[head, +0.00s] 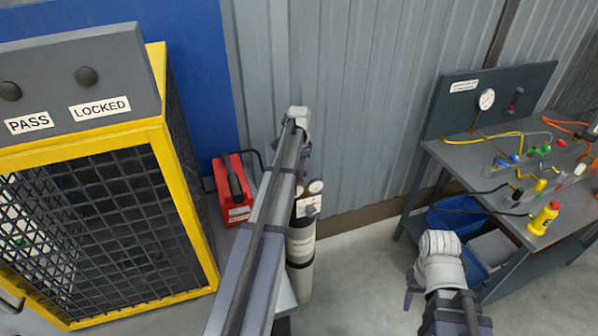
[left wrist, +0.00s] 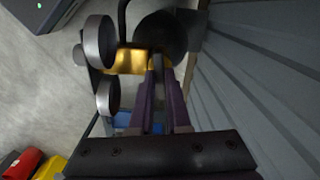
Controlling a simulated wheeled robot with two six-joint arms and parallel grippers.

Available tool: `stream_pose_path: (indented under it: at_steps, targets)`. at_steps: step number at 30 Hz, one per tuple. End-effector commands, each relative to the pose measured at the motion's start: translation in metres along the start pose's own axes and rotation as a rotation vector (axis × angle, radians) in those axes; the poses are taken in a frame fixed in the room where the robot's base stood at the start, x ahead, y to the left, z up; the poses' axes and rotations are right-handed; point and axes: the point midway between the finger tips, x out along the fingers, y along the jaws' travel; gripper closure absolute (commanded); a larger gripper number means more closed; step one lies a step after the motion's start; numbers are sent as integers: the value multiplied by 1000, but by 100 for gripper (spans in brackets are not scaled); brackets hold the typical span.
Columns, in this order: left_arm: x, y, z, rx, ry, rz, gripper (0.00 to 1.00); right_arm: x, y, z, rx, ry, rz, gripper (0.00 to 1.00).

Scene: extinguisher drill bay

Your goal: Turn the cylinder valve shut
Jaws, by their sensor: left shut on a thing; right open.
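The cylinder (head: 300,248) is pale and stands upright by the wall in the head view, partly hidden behind my left arm. A small round gauge (head: 316,187) and a white label are at its top. In the left wrist view, my left gripper (left wrist: 157,72) has its purple fingers together at a dark round valve knob (left wrist: 160,34) beside a brass valve body (left wrist: 130,62). It is shut on the knob, though the contact is partly hidden. Two silver round gauges (left wrist: 100,42) sit left of the fingers. My right gripper (head: 411,288), partly hidden by its arm, is open and away from the cylinder.
A yellow-framed mesh cage (head: 185,200) stands left, with a red case (head: 233,190) beside it. Corrugated wall (head: 350,100) runs close behind the cylinder. Floor between cylinder and bench is clear.

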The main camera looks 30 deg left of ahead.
Motion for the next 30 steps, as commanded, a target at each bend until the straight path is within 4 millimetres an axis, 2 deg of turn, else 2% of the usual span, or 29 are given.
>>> stream_pose_path:
  at_steps: [12,29,30]
  targets:
    - [0,1,1,167,-2,1,100,0,0,0,0,0,0,50]
    - [0,1,1,188,-2,1,100,0,0,0,0,0,0,50]
    - [0,1,1,188,-2,1,81,0,0,0,0,0,0,50]
